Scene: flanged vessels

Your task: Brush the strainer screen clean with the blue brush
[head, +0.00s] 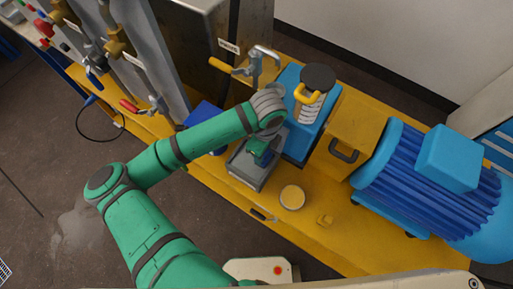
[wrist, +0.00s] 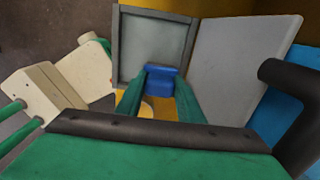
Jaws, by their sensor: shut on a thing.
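My gripper (head: 259,152) is low over a shallow grey framed tray on the yellow base in the head view. In the wrist view its two green fingers (wrist: 160,82) are shut on a blue block-like piece, the blue brush (wrist: 160,78). The grey-framed panel, which looks like the strainer screen (wrist: 152,48), lies just beyond the brush; its frame also shows in the head view (head: 242,174). The brush's bristles are hidden, so I cannot tell whether they touch the screen. Its surface looks plain grey-green.
A blue motor (head: 425,190) is at the right. A blue housing with a black knob (head: 318,77) and a valve (head: 255,65) stand behind.

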